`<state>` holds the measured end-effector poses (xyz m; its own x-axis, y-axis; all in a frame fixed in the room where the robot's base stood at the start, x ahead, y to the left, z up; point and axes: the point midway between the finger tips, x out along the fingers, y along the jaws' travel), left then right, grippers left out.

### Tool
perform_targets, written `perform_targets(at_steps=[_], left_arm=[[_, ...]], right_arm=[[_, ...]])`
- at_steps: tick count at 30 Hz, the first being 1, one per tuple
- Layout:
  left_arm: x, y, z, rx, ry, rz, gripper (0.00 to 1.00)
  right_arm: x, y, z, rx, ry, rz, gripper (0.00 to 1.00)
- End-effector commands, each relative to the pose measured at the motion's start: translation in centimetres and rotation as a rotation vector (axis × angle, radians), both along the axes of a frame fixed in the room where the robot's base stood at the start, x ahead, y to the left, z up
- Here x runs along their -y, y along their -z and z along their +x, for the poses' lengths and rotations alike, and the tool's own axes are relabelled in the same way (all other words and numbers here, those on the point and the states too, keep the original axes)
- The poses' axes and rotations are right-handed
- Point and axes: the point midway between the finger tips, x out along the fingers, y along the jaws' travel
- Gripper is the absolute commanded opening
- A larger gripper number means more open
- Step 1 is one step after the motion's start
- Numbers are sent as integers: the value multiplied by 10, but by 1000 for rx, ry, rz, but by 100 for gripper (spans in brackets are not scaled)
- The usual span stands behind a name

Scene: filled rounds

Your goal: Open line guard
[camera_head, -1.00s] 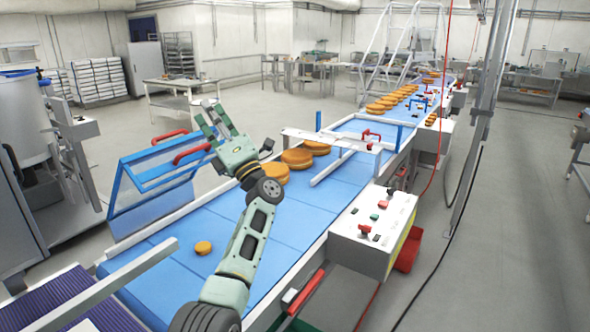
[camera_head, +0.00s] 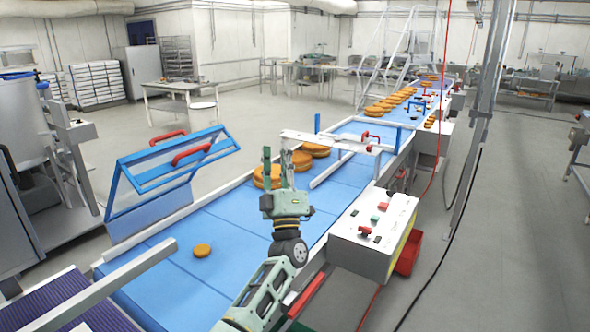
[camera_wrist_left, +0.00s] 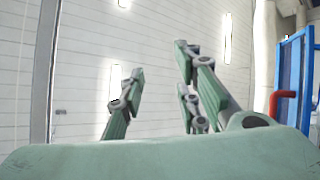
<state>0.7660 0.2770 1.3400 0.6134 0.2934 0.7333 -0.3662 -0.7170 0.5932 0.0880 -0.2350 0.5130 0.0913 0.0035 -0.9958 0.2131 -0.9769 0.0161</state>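The line guard (camera_head: 150,210) is a blue frame with clear panels at the left side of the blue conveyor. Its lower panel stands upright along the belt edge, and its upper frame is tilted out over the belt. Two red handles sit on it, a near one (camera_head: 190,155) and a far one (camera_head: 168,138). My left gripper (camera_head: 278,160) is open and empty above the belt, right of the guard and apart from it, fingers pointing up. In the left wrist view its fingers (camera_wrist_left: 160,95) are spread, with the guard's blue frame (camera_wrist_left: 291,75) at the right edge. My right gripper is not in view.
Orange-brown rounds (camera_head: 267,177) lie on the belt behind my left gripper; a small round (camera_head: 202,250) lies nearer. A control box (camera_head: 372,228) stands at the belt's right side. A white crossbar (camera_head: 330,140) spans the belt farther back.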

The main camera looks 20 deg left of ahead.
Motion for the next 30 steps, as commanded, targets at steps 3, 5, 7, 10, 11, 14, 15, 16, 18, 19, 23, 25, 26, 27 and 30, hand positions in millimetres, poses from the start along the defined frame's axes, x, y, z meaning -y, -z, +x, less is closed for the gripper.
perform_targets(at_steps=[3,5,7,10,11,14,15,16,18,19,23,25,26,27,30], left_arm=[[15,14,1,-34,3,52,30],[21,19,2,-46,4,74,30],[27,24,2,-57,4,94,30],[32,28,2,-68,3,113,30],[32,29,2,-70,4,116,30],[34,30,3,-74,4,122,30],[34,30,3,-74,5,123,30],[34,30,3,-74,5,123,30],[34,30,3,-75,4,123,30],[34,30,3,-74,4,122,30],[34,30,3,-74,4,122,23],[34,30,3,-74,4,122,17],[34,30,3,-74,4,122,15],[33,29,3,-70,4,118,11],[23,15,2,-29,4,73,2]], right_arm=[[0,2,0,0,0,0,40],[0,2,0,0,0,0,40],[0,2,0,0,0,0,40],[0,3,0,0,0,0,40],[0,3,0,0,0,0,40],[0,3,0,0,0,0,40],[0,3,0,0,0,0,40],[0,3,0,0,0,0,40],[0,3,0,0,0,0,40],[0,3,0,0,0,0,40],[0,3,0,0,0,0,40],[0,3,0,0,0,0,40],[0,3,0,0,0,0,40],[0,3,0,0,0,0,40],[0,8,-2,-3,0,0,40]])
